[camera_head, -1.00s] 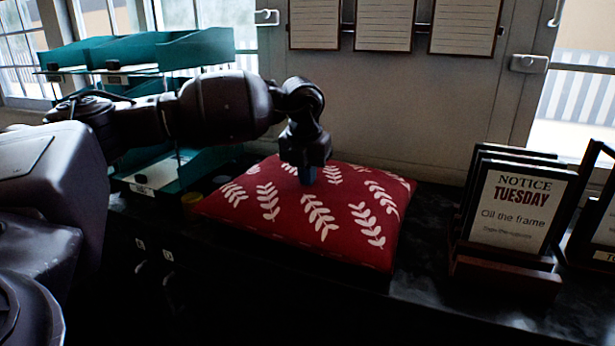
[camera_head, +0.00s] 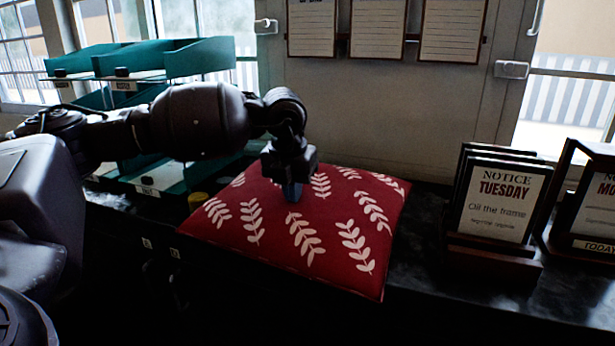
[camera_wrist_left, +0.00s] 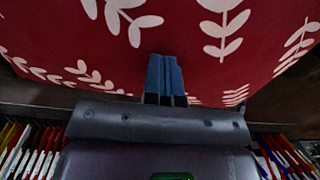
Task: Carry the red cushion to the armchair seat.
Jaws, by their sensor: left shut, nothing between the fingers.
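The red cushion (camera_head: 330,240) has white leaf prints and lies on a dark counter, its front edge overhanging the counter front. My left gripper (camera_head: 292,192) is at the cushion's top side, left of its middle, pointing down. Its blue fingertips are shut with nothing between them. In the left wrist view, the shut fingers (camera_wrist_left: 165,78) appear against the red cushion (camera_wrist_left: 190,40); whether they touch it I cannot tell. The armchair is not in view. My right gripper is not in view.
Teal trays (camera_head: 200,58) stand at the back left. Framed notices (camera_head: 497,205) in a wooden stand are on the right of the counter (camera_head: 415,265). A yellow-topped item (camera_head: 197,201) is beside the cushion's left edge. Windows and a panel with hung sheets are behind.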

